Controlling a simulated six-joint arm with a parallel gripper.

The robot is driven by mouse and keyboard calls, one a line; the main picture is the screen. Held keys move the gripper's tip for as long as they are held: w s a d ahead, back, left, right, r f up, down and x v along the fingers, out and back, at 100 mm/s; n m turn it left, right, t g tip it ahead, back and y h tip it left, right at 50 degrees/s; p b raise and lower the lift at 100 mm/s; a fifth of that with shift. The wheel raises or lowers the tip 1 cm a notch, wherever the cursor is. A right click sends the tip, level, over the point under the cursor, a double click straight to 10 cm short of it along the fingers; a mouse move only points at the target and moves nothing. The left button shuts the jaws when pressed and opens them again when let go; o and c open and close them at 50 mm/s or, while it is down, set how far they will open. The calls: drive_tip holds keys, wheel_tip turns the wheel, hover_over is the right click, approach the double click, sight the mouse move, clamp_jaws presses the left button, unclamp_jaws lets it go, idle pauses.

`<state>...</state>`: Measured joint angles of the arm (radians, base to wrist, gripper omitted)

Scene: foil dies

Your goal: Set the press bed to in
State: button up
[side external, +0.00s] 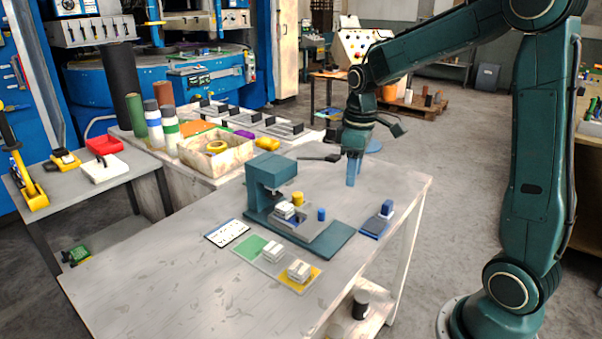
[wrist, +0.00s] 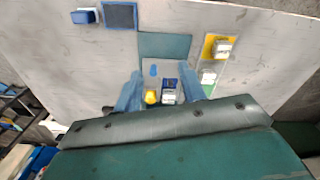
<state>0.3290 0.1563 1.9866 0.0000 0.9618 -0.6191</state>
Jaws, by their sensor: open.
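The teal press (side external: 270,180) stands on the table with its base plate (side external: 335,243) reaching toward the lower right. The grey press bed (side external: 325,230) sticks out from under the press head along this plate. A blue peg (side external: 321,214) stands on the bed's outer part; it also shows in the wrist view (wrist: 153,70). A white die (side external: 285,210) sits on the bed nearer the head, beside a yellow knob (side external: 298,199). My gripper (side external: 352,172) is open and empty, pointing down above the table behind the bed, apart from the peg. In the wrist view its blue fingers (wrist: 162,92) frame the bed.
A blue block (side external: 387,208) stands at a blue pad (side external: 373,227) on the right. A card (side external: 227,232) lies left. The table's front left is clear.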

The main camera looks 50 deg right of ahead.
drive_tip(key=s+a+r+m+t, duration=0.1)
drive_tip(key=s+a+r+t, duration=0.1)
drive_tip(key=s+a+r, duration=0.4)
drive_tip(key=shift+s+a+r+m+t, duration=0.4)
drive_tip(key=shift+s+a, duration=0.6)
drive_tip(key=shift+s, duration=0.4)
drive_tip(key=shift+c, duration=1.4)
drive_tip(key=w+d+f+m+h, duration=0.1)
drive_tip(key=w+d+f+m, duration=0.1)
drive_tip(key=w+f+m, duration=0.2)
drive_tip(key=w+d+f+m+h, duration=0.2)
drive_tip(key=w+f+m, duration=0.3)
drive_tip(key=w+m, duration=0.3)
drive_tip(key=shift+w+d+h, duration=0.3)
drive_tip(key=shift+w+d, duration=0.05)
drive_tip(key=shift+w, duration=0.9)
drive_tip(key=shift+f, duration=0.15)
